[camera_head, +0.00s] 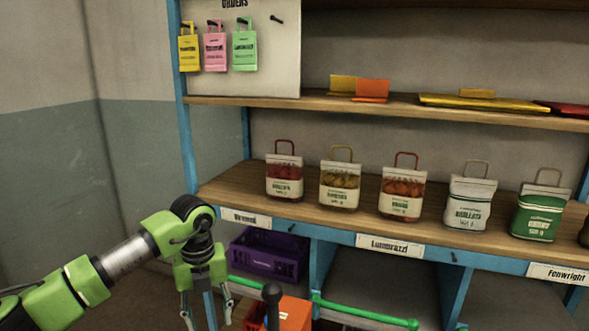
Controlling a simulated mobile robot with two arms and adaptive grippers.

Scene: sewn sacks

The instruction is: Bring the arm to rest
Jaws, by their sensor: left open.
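My left arm comes in from the lower left, green and black. My left gripper (207,312) points down in front of the shelf's lower left part. Its fingers are apart and nothing shows between them. It is clear of the sacks on the shelf. My right gripper is not in this view.
Several sewn sacks, such as the red one (285,178) and green one (538,213), stand on the wooden shelf (235,186). Below are a purple crate (268,257), an orange box (293,314) and a green rail (365,312). Colored tags (215,47) hang above.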

